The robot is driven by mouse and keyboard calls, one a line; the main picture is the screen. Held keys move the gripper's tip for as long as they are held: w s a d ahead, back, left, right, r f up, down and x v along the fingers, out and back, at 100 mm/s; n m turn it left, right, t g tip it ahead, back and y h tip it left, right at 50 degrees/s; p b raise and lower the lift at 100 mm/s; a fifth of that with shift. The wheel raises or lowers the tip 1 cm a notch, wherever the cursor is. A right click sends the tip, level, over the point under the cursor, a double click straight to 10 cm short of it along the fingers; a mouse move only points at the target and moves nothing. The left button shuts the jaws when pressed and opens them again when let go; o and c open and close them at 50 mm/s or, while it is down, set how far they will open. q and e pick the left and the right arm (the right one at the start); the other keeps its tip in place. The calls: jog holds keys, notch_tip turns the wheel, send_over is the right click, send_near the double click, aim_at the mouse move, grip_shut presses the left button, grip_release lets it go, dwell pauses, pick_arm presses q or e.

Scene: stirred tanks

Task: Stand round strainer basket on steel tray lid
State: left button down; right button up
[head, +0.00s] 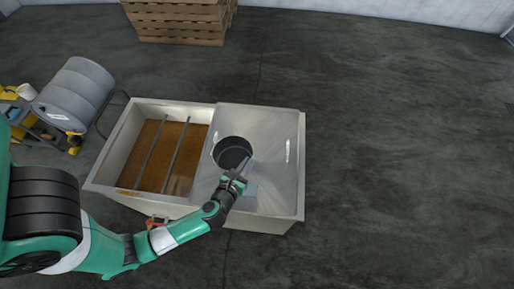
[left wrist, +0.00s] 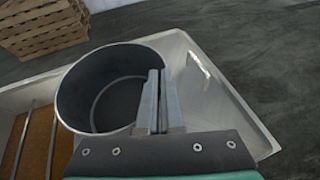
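The round strainer basket (head: 232,150) is a dark, open-topped cylinder, upright over the left part of the steel tray lid (head: 272,135). In the left wrist view the basket (left wrist: 105,90) fills the middle left, with its open mouth toward me. My left gripper (head: 244,166) is at the basket's near right rim. In the left wrist view its two fingers (left wrist: 159,100) are close together with the basket wall between them, one inside and one outside. The basket's underside is hidden, so I cannot tell whether it touches the lid. My right gripper is not in view.
Left of the lid is an open tank compartment (head: 122,150) with brown contents and two bars (head: 180,150) across it. A grey drum (head: 75,95) and a cart with yellow items stand at far left. Wooden pallets (head: 180,22) are stacked behind. The floor at right is clear.

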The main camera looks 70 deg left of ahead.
pick_arm(q)
jog(key=shift+s+a+r, duration=0.15)
jog(key=shift+s+a, duration=0.2)
jog(key=shift+s, duration=0.35)
jog(key=shift+s+f, duration=0.2)
jog(key=shift+a+f, duration=0.1)
jog(key=shift+f, duration=0.05)
jog(key=w+a+f+b, duration=0.2)
jog(key=w+f+b, duration=0.1)
jog(key=w+f, duration=0.1)
jog(key=w+a+f+b, duration=0.3)
jog(key=w+f+b, duration=0.1)
jog(key=w+a+f+b, duration=0.2)
jog(key=w+f+b, duration=0.1)
jog(key=w+f, duration=0.1)
jog(key=shift+w+a+f, duration=0.1)
jog(key=shift+a+f, duration=0.15)
jog(key=shift+f, duration=0.2)
jog(key=shift+f+b, duration=0.2)
jog(key=shift+b, duration=0.15)
jog(key=shift+r, duration=0.2)
jog(key=c, duration=1.5)
grip_release()
jog(key=shift+f, duration=0.2)
jog(key=o, duration=0.4)
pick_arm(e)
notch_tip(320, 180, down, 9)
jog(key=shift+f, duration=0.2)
